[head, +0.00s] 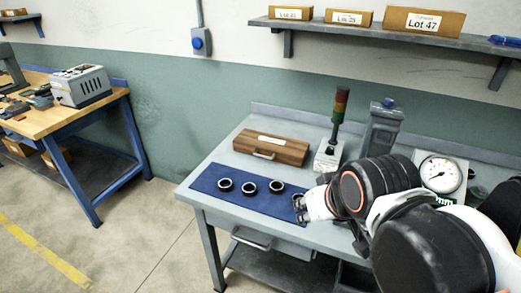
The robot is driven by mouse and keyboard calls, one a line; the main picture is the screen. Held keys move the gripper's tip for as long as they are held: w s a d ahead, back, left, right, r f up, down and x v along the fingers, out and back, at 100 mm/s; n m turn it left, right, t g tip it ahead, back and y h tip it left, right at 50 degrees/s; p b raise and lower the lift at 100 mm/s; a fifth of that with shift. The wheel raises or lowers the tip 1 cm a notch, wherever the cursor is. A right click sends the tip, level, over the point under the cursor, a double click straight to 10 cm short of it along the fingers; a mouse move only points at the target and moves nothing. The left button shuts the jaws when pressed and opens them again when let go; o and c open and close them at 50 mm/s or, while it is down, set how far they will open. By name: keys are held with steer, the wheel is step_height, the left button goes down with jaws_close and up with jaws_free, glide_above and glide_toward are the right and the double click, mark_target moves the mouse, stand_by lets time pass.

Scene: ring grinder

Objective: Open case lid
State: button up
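The case (271,147) is a brown wooden box with a pale label on top and a metal handle on its front. It sits at the back left of the grey workbench, and its lid looks closed. My gripper (298,207) is above the right end of the blue mat, to the right of and nearer than the case, and apart from it. My arm comes in from the right. The fingers are small and partly hidden, so I cannot tell whether they are open or shut.
Three dark rings lie on the blue mat (208,181) in front of the case. A signal tower (341,105) and a grey machine (383,128) stand right of the case. A dial gauge (440,174) is behind my arm. A shelf (390,50) with boxes hangs above.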

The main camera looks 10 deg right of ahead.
steer(key=w+r+n+g+p, duration=0.1)
steer(key=w+r+n+p, duration=0.1)
steer(key=w+r, duration=0.55)
steer(key=n+g+h+p, duration=0.1)
steer(key=n+g+p, duration=0.35)
steer(key=n, duration=0.45)
glide_above(262, 156)
steer(key=s+a, duration=0.1)
steer(key=s, duration=0.1)
step_height(262, 156, down, 13)
steer(key=f, duration=0.4)
steer(key=w+f+b, duration=0.1)
steer(key=f, duration=0.3)
steer(key=w+d+f+b, duration=0.1)
steer(key=f, duration=0.4)
steer(key=shift+s, duration=0.1)
jaws_close()
